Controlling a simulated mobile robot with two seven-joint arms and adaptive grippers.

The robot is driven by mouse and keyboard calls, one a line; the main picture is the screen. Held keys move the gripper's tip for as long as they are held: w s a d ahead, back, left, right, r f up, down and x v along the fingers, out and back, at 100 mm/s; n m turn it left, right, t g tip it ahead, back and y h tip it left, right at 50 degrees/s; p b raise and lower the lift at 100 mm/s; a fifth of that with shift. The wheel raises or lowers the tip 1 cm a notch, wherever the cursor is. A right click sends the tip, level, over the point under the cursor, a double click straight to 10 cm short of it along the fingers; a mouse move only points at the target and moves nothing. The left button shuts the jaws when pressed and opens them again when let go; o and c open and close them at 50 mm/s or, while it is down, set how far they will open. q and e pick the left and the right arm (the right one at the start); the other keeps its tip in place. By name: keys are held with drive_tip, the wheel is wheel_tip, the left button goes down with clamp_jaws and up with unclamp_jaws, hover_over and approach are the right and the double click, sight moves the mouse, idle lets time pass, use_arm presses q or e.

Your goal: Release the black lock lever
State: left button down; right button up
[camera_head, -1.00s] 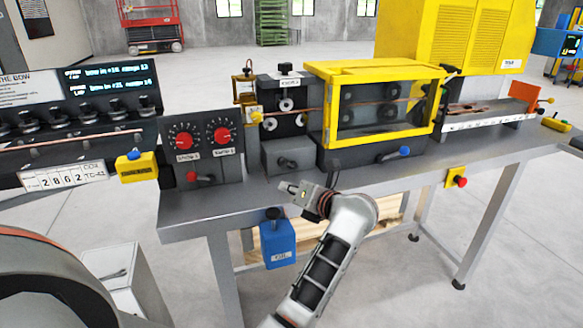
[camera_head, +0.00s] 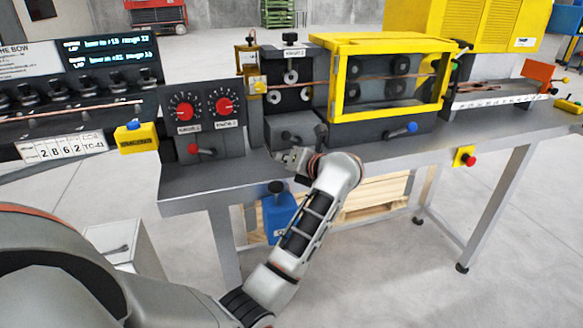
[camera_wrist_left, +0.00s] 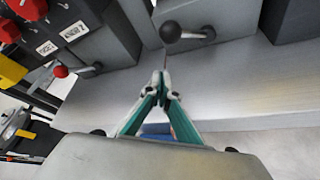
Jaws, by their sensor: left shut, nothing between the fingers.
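The black lock lever (camera_wrist_left: 171,32) shows in the left wrist view: a dark ball on a short rod, on the front of a grey block (camera_wrist_left: 205,20). In the head view the grey block (camera_head: 291,126) stands at the table's front, below the black roller unit. In the head view the left gripper (camera_head: 284,156) is over the table's front edge, in front of the block. My right gripper is out of view.
A red-ball lever (camera_head: 194,149) sits under the red knobs (camera_head: 187,112), left of my gripper. A blue-ball lever (camera_head: 411,127) is below the yellow guarded box (camera_head: 338,116) on the right. A blue box (camera_head: 272,214) hangs below the edge. The front table strip (camera_head: 205,180) is bare.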

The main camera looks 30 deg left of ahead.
sight(278, 166)
use_arm(q)
drive_tip(key=b+x, duration=0.1)
drive_tip(key=x, duration=0.2)
drive_tip(key=shift+w+a+f+b, duration=0.1)
drive_tip(key=shift+a+f+b, duration=0.15)
drive_tip(key=shift+f+b, duration=0.1)
drive_tip(key=r, duration=0.1)
drive_tip(key=w+d+r+p, duration=0.1)
drive_tip(key=r, duration=0.1)
drive_tip(key=shift+w+r+p, duration=0.1)
drive_tip(key=shift+w+p, duration=0.05)
drive_tip(key=shift+p, duration=0.15)
drive_tip(key=shift+w+d+r, duration=0.1)
drive_tip(key=shift+d+r, duration=0.1)
drive_tip(key=shift+r, duration=0.15)
drive_tip(key=shift+w, duration=0.2)
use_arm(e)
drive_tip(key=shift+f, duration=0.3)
use_arm(q)
drive_tip(key=shift+r, duration=0.1)
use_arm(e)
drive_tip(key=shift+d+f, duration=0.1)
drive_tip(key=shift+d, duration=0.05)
